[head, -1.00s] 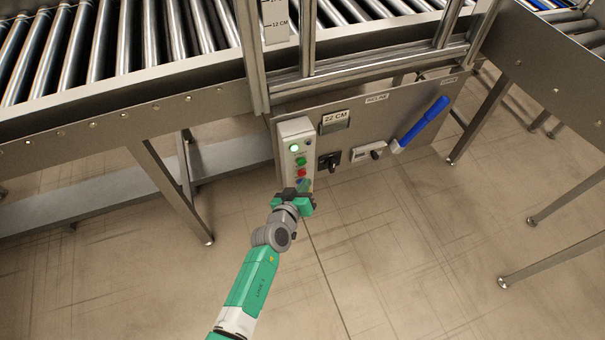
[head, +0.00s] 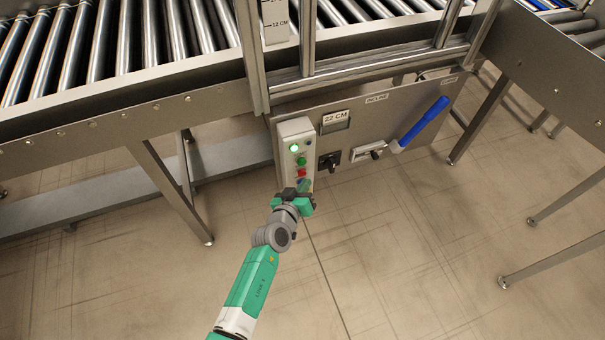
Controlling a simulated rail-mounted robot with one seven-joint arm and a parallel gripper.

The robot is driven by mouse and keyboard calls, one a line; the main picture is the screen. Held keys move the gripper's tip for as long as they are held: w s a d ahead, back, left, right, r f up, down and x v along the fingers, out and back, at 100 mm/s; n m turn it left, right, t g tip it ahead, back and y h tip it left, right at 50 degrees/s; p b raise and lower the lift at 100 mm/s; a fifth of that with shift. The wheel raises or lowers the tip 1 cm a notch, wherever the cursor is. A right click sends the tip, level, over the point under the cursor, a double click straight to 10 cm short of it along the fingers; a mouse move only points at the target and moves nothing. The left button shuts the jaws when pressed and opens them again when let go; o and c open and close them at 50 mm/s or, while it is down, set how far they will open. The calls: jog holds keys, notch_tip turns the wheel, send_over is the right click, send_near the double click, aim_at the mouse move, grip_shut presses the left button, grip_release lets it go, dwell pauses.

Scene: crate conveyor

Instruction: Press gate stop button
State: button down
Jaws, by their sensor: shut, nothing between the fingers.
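A pale upright button box (head: 298,128) hangs on the grey panel under the conveyor. It carries a lit green lamp (head: 294,147), a green button (head: 301,161) and, below that, a red button (head: 301,172). The small labels cannot be read, so which one is the gate stop is not spelled out. My gripper (head: 303,184) is shut and empty, just below the red button and over the lower part of the box. Its tip hides most of a blue button there. I cannot tell whether it touches the box.
Roller conveyor (head: 110,50) and metal posts are above. The floor in front is clear.

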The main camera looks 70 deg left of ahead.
jog(key=shift+a, duration=0.1)
dwell(0.3)
jog(key=shift+a+b, duration=0.35)
jog(key=shift+a+b, duration=0.4)
jog(key=shift+a, duration=0.05)
dwell(0.6)
jog(key=shift+d, duration=0.1)
jog(key=shift+d+p, duration=0.45)
jog(key=shift+d, duration=0.25)
jog(key=d+p, duration=0.3)
jog(key=d, duration=0.2)
dwell(0.4)
